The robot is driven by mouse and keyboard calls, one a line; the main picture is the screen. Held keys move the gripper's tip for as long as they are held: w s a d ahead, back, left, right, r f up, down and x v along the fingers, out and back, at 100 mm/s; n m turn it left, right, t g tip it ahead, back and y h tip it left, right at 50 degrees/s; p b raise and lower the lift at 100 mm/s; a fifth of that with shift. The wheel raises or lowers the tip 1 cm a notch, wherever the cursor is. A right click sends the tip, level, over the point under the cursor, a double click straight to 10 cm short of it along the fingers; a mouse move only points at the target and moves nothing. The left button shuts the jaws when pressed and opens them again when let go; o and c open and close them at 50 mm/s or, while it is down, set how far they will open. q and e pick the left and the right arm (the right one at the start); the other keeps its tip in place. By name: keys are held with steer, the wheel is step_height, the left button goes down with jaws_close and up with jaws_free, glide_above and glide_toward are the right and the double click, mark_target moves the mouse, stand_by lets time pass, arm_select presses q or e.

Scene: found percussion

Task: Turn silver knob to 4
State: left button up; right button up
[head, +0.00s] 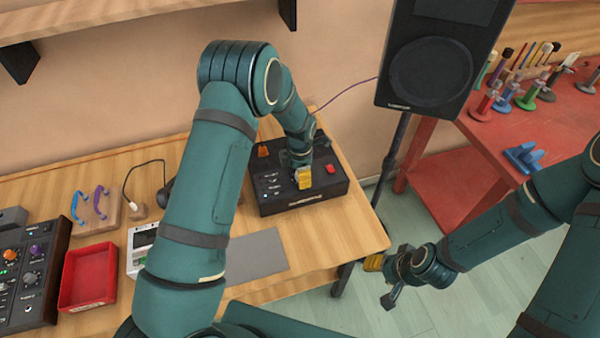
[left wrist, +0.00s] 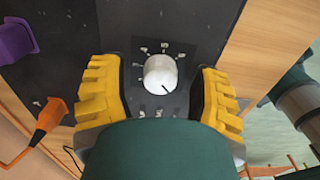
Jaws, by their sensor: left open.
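The silver knob (left wrist: 160,74) sits on the dark panel of a black box (head: 280,203). Its dark pointer line points to the lower right in the left wrist view, and small pale marks ring it, too small to read. My left gripper (left wrist: 161,88) is open, with one yellow finger on each side of the knob and a visible gap to it. In the head view my left gripper (head: 303,178) is over the box and hides the knob. My right gripper (head: 380,279) hangs beyond the table's right edge, away from the box; its jaw state is unclear.
On the box are a red button (head: 330,169) and an orange piece (head: 262,151). A red tray (head: 88,277), a mixer (head: 30,270) and a grey mat (head: 256,255) lie on the wooden table. A speaker (head: 432,70) stands behind at right.

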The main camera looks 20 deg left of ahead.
arm_select(q)
jaws_close()
